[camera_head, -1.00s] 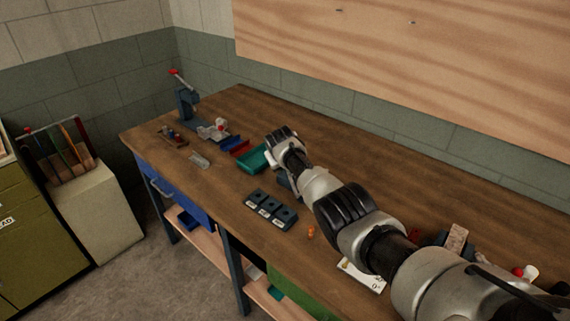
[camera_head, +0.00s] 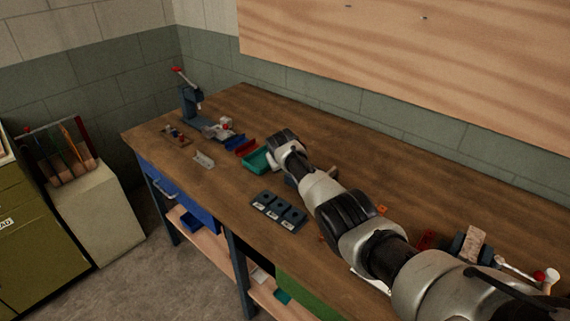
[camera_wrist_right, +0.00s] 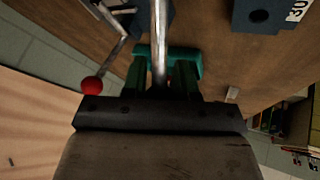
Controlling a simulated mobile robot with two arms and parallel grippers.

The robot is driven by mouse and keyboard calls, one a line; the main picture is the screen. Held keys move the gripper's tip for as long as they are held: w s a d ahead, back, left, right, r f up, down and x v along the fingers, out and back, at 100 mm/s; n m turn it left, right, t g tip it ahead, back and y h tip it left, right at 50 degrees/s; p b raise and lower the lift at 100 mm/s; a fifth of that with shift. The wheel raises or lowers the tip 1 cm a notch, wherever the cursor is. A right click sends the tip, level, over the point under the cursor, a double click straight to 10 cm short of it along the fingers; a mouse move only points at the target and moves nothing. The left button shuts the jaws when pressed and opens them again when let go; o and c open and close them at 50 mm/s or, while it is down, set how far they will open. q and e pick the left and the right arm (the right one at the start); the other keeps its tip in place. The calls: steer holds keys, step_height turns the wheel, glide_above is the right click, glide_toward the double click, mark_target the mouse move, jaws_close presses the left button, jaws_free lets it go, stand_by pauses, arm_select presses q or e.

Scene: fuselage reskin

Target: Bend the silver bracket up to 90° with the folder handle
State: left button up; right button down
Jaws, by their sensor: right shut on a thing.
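In the right wrist view my right gripper (camera_wrist_right: 160,68) is shut around a silver rod (camera_wrist_right: 159,35), which appears to be the folder handle. The rod runs up out of the picture, so its far end is hidden. In the head view my right arm reaches from the lower right to the middle of the bench and hides its fingers. A dark blue part (camera_head: 292,181) shows beside the arm; I cannot tell whether it is the folder. A small silver piece (camera_head: 204,160) lies on the bench at left; whether it is the bracket is unclear. My left gripper is not in view.
A blue press (camera_head: 190,104) stands at the bench's far left. A teal bin (camera_head: 257,161) and a dark tray of labelled blocks (camera_head: 278,212) lie near the arm. A red ball (camera_wrist_right: 92,86) on a metal lever is close to the right gripper. The bench's back is clear.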

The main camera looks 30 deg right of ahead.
steer(key=shift+s+a+f, duration=0.2)
steer(key=shift+s+f, duration=0.05)
steer(key=shift+f, duration=0.3)
steer(key=c, duration=1.2)
jaws_free()
steer(key=o, duration=0.3)
steer(key=shift+w+r, duration=0.1)
steer(key=shift+r, duration=0.15)
steer(key=shift+d, duration=0.1)
steer(key=shift+s+r+p, duration=0.2)
steer(key=shift+r+p, duration=0.3)
steer(key=shift+r, duration=0.15)
steer(key=shift+a+v, duration=0.1)
steer(key=shift+v, duration=2.3)
steer(key=shift+a+v, duration=0.15)
steer(key=shift+v, duration=2.2)
steer(key=shift+s+f, duration=0.1)
steer(key=shift+f, duration=0.15)
